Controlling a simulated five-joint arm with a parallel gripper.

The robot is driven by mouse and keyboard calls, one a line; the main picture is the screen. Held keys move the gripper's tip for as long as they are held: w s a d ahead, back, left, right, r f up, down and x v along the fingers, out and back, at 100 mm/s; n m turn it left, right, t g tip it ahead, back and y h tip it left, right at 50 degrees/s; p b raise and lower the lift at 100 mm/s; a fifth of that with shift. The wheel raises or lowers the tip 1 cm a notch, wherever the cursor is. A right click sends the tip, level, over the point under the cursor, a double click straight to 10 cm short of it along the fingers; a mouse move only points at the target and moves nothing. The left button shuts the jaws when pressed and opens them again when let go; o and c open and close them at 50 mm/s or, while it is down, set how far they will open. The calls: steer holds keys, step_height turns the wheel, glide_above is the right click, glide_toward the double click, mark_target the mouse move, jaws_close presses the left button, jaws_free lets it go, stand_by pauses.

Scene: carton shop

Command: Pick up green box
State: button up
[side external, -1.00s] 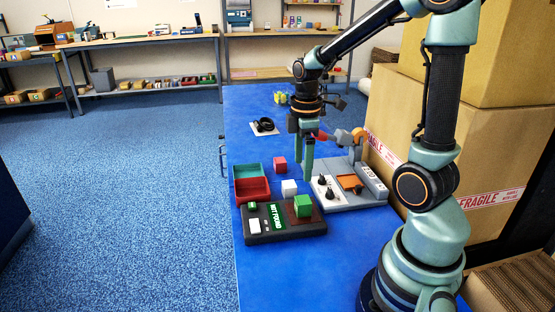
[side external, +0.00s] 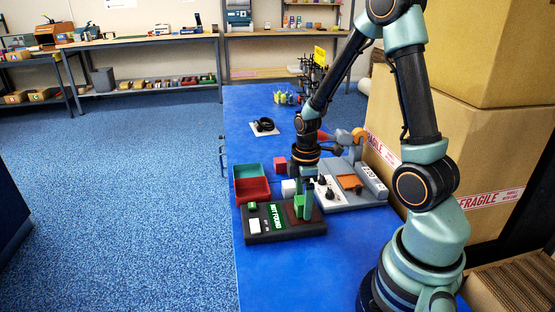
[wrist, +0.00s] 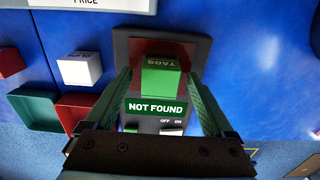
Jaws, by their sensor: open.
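The green box (side external: 299,204) stands on the dark reddish pad at the right of a dark device (side external: 285,236). In the wrist view the green box (wrist: 160,84) lies between my two fingers, with a gap visible on each side. My gripper (side external: 304,214) has come down at the box in the side view, fingers pointing down and partly covering it. In the wrist view my gripper (wrist: 159,72) is open and empty, a finger either side of the box. Contact cannot be made out.
The device's screen (wrist: 157,107) reads NOT FOUND. A white cube (side external: 288,187), a red cube (side external: 280,163), a red tray (side external: 252,197) and a teal tray (side external: 247,178) are close by on the left. A grey station (side external: 352,201) stands right. Large cartons (side external: 460,150) stand at the right.

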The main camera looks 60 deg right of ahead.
jaws_close()
steer(key=shift+r, duration=0.15)
